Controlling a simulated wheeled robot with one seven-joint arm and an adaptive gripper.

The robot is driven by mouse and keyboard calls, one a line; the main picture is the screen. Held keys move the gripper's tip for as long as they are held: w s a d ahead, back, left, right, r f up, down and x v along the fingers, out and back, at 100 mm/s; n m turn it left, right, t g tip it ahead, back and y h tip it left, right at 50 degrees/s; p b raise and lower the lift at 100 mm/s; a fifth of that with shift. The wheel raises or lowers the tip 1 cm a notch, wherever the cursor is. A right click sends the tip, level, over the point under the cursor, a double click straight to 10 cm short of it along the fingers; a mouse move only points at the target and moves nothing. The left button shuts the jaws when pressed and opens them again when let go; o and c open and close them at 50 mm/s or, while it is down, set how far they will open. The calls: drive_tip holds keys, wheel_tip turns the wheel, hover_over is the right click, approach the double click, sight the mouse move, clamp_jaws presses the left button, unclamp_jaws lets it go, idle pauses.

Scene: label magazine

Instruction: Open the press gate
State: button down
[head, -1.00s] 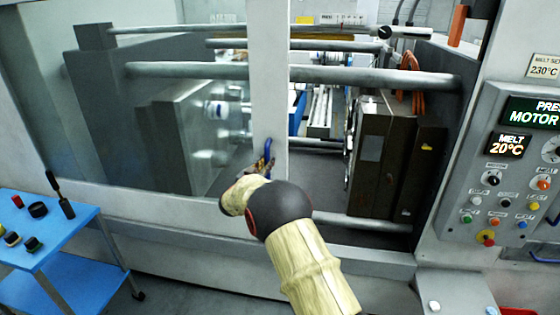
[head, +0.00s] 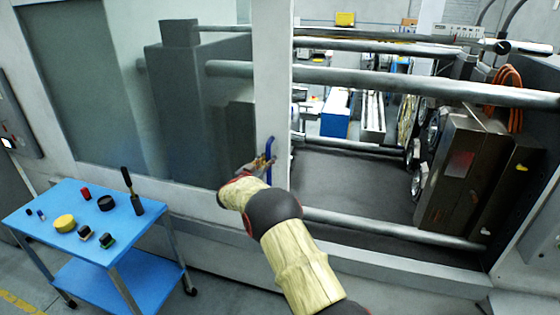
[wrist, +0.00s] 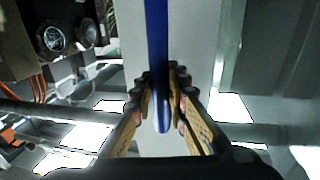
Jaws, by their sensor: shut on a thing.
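The press gate (head: 205,120) is a pale sliding frame with a see-through window, standing at the left half of the press in the head view. A blue upright handle (head: 270,152) is fixed on its right-hand post (head: 272,70). My gripper (head: 266,164) is at this handle, its fingers shut around the lower part. In the wrist view the blue handle (wrist: 157,45) runs down between the two ridged fingers of my gripper (wrist: 160,105). To the right of the post the press opening is uncovered, showing tie bars (head: 420,85) and a brown mould block (head: 462,175).
A blue cart (head: 150,225) with small items on top stands at the lower left, in front of the press. A lower ledge (head: 400,268) runs along the press front. A control box (head: 15,125) is at the far left edge.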

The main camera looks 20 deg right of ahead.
sight(257, 151)
drive_tip(key=w+a, duration=0.2)
drive_tip(key=a, duration=0.1)
drive_tip(key=w+a, duration=0.3)
drive_tip(key=shift+w+r+p, duration=0.1)
drive_tip(key=shift+p, duration=0.3)
drive_tip(key=c, duration=1.8)
unclamp_jaws()
drive_tip(key=shift+d, duration=0.1)
drive_tip(key=shift+o, duration=0.2)
drive_tip(key=v, duration=1.2)
